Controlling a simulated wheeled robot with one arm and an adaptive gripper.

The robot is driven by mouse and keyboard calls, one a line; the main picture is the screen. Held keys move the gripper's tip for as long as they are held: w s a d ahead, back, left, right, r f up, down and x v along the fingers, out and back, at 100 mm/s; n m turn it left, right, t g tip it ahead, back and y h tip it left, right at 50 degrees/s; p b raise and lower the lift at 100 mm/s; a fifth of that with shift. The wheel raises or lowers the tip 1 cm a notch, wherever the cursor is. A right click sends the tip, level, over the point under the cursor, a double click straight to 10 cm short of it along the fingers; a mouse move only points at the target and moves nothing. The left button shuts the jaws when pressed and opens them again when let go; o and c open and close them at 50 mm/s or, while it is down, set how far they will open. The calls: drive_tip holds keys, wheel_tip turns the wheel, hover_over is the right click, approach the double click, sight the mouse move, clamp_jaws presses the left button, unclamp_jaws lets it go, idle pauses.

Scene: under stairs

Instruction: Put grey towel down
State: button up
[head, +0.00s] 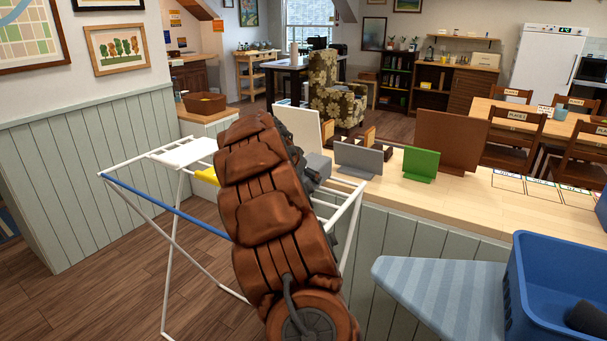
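My brown arm crosses the middle of the head view and hides most of my gripper (300,152). Only dark parts of it show along the arm's right side, above the drying rack (165,204). The fingertips are hidden, so I cannot tell whether they hold anything. A small grey patch (319,166) shows just right of the gripper; I cannot tell whether it is the grey towel. A dark grey cloth-like thing (588,318) lies in the blue basket (541,312) at the lower right, cut off by the frame edge.
A white cloth (186,152) and a yellow thing (207,176) are on the rack. A wooden counter (455,204) behind it bears grey (358,159), green (421,163) and brown (449,141) upright panels. A striped ironing board (440,292) is front right. Floor at left is clear.

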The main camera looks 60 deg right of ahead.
drive_tip(key=shift+f, duration=0.15)
drive_tip(key=o, duration=1.5)
drive_tip(key=shift+c, duration=0.2)
